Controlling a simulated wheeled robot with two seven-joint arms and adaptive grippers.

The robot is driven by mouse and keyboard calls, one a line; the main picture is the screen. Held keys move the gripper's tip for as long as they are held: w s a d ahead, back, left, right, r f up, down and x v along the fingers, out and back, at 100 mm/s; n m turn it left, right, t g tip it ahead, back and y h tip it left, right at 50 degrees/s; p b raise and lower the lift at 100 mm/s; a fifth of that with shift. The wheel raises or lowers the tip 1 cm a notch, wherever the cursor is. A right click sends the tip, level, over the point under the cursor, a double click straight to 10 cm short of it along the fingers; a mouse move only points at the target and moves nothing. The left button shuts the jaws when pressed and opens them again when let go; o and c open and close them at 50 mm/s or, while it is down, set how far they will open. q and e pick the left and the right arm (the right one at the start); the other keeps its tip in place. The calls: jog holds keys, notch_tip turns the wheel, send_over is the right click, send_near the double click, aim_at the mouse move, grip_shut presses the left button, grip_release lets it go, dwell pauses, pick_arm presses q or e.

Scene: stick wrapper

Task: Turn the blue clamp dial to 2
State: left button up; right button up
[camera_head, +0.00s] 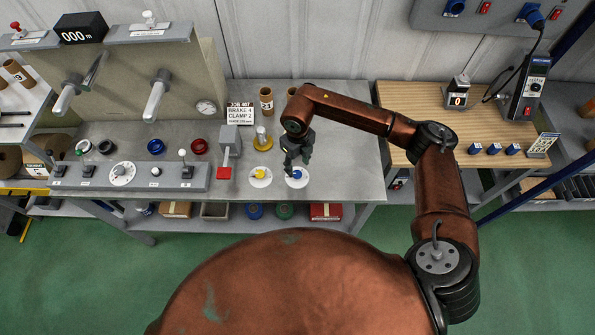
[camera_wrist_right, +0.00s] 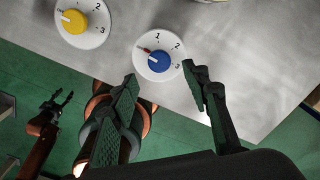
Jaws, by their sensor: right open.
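The blue clamp dial (camera_head: 297,174) is a blue knob on a round white plate near the bench's front edge. In the right wrist view the blue dial (camera_wrist_right: 159,62) shows the numbers 1, 2 and 3; its pale pointer faces upper left, short of the 1, near a small red mark. My right gripper (camera_head: 291,167) is over the dial, its fingers pointing down. In the wrist view its fingers (camera_wrist_right: 160,74) are apart, one to each side of the dial's lower part, with nothing held. My left gripper (camera_wrist_right: 57,106) shows small at the left, fingers apart and empty.
A yellow dial (camera_head: 260,175) on a similar plate sits just left. A job card (camera_head: 240,112) reading "BRAKE 4 CLAMP 2" stands behind. The bench right of the blue dial is clear.

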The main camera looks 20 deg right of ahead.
aim_at(297, 173)
jog(key=f, duration=0.4)
jog(key=shift+w+f, duration=0.1)
jog(key=shift+w, duration=0.1)
jog(key=shift+s+f, duration=0.15)
jog(key=shift+f, duration=0.45)
jog(key=shift+c, duration=0.7)
jog(key=c, duration=0.8)
jog(key=shift+c, duration=1.1)
pick_arm(q)
jog(key=s, duration=0.3)
jog(key=shift+s+a+r, duration=0.1)
jog(key=shift+s, duration=0.1)
